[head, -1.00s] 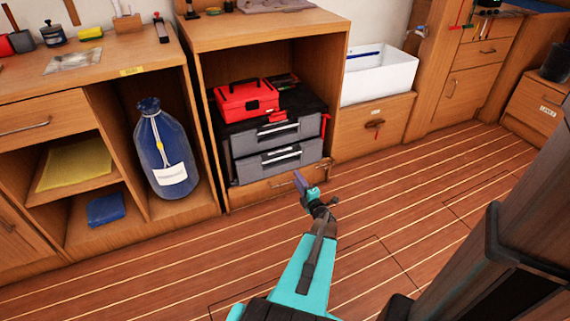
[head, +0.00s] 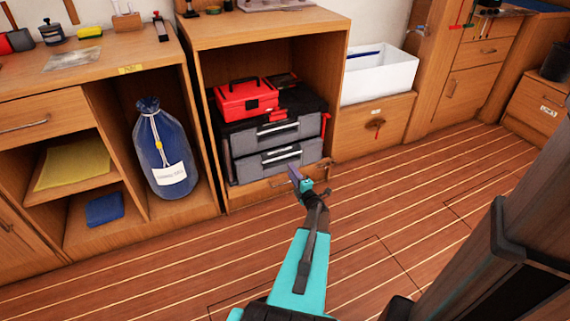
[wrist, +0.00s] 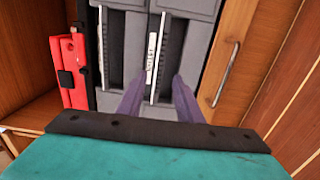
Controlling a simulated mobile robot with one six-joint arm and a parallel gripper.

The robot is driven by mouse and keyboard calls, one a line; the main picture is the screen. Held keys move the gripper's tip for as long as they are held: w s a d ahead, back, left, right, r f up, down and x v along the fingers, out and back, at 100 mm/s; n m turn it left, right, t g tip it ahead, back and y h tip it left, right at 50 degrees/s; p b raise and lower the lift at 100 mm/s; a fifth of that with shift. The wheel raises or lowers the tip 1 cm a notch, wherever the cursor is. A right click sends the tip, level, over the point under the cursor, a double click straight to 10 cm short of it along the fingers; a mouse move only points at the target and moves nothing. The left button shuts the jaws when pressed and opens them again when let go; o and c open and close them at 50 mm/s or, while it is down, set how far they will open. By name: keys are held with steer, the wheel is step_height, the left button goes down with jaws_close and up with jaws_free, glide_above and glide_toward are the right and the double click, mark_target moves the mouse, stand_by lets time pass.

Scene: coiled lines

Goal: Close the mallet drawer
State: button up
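A grey two-drawer unit stands in the open wooden cabinet, with an upper drawer (head: 270,135) and a lower drawer (head: 265,164). In the wrist view, turned sideways, a small label (wrist: 150,70) sits by a pale handle bar; its text is too small to read surely. I cannot tell which drawer is the mallet drawer, or how far either stands out. My gripper (head: 294,174) is just in front of the lower drawer at its right part. In the wrist view its purple fingers (wrist: 158,98) are apart, with nothing held between them.
A red toolbox (head: 247,100) sits on top of the unit. A wooden drawer with a metal handle (wrist: 226,72) lies below it. Cabinet side walls flank the unit. A blue sack (head: 163,150) stands in the left bay. The plank floor in front is clear.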

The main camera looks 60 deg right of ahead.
mark_target(283, 158)
steer(key=b+x, duration=0.1)
steer(key=x, duration=0.7)
steer(key=shift+w+d+b, duration=0.15)
steer(key=shift+w+b, duration=0.05)
steer(key=shift+b, duration=0.2)
jaws_close()
